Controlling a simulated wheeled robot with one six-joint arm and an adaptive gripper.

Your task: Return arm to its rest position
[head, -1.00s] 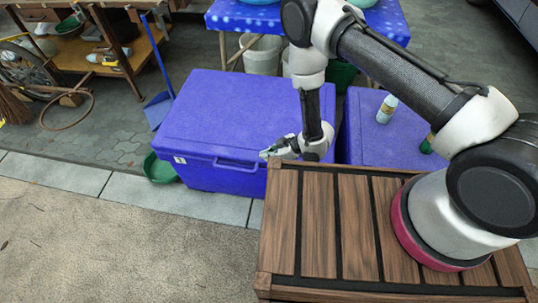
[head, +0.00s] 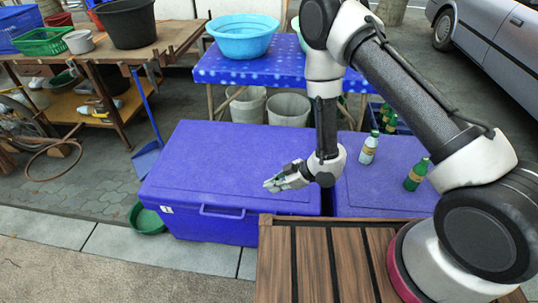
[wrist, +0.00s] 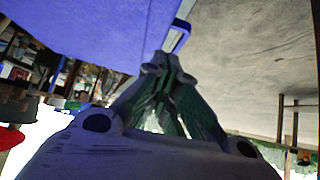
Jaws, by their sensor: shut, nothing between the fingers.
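My gripper (head: 272,185) shows in the head view at the end of my arm, in front of the lid of the left blue cooler (head: 235,165). It points left. Its fingers are closed together with nothing between them. In the wrist view the closed fingertips (wrist: 163,62) point toward a blue surface and its edge. I cannot tell from these views how far the gripper is above the lid.
A cream-labelled bottle (head: 368,148) and a green bottle (head: 416,175) stand on the right blue cooler (head: 385,195). A blue-covered table (head: 300,72) with a light blue basin (head: 242,37) stands behind. A wooden bench (head: 150,45) holds tubs at the left. A green bowl (head: 147,220) is on the ground.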

